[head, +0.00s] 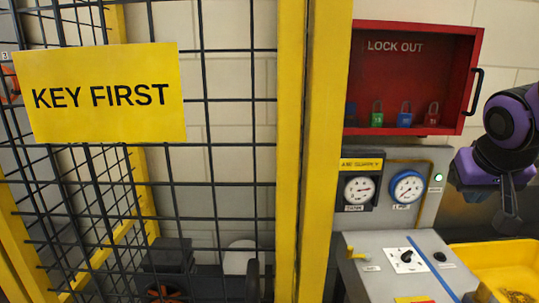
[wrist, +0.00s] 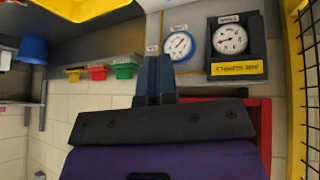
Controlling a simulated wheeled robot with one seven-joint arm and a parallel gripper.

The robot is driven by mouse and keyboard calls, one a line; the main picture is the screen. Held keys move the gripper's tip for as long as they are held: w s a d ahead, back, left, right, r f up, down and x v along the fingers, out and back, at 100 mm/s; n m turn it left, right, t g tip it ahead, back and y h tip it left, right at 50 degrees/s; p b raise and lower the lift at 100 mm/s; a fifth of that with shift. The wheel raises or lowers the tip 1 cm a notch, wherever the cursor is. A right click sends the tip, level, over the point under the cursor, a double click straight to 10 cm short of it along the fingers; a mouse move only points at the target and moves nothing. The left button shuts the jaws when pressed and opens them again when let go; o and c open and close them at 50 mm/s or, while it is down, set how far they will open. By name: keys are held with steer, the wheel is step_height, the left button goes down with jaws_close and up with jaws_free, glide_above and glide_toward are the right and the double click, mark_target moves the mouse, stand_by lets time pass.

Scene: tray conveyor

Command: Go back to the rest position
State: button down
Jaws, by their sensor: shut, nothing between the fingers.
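My gripper (head: 508,218) hangs at the right edge of the head view, at the end of my purple and black arm, in front of the wall right of the gauge panel. In the wrist view my gripper's two dark fingers (wrist: 154,78) are together, with nothing between them. The fingers point toward the gauge panel, and no contact with anything shows.
A yellow post (head: 305,150) and mesh fence with a KEY FIRST sign (head: 100,92) fill the left. A red lock-out box (head: 420,30) with several padlocks hangs above two gauges (head: 360,190). Below are a grey console (head: 385,272) and yellow tray (head: 500,262).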

steer(key=s+a+r+n+y, duration=0.2)
steer(key=s+a, duration=0.3)
steer(key=s, duration=0.6)
steer(key=shift+s+a+r+n+g+y, duration=0.15)
steer(key=shift+a+r+n+g+y, duration=0.15)
steer(key=shift+a+y, duration=0.15)
steer(key=c, duration=1.8)
jaws_free()
steer(key=shift+d, duration=0.1)
steer(key=shift+c, duration=0.2)
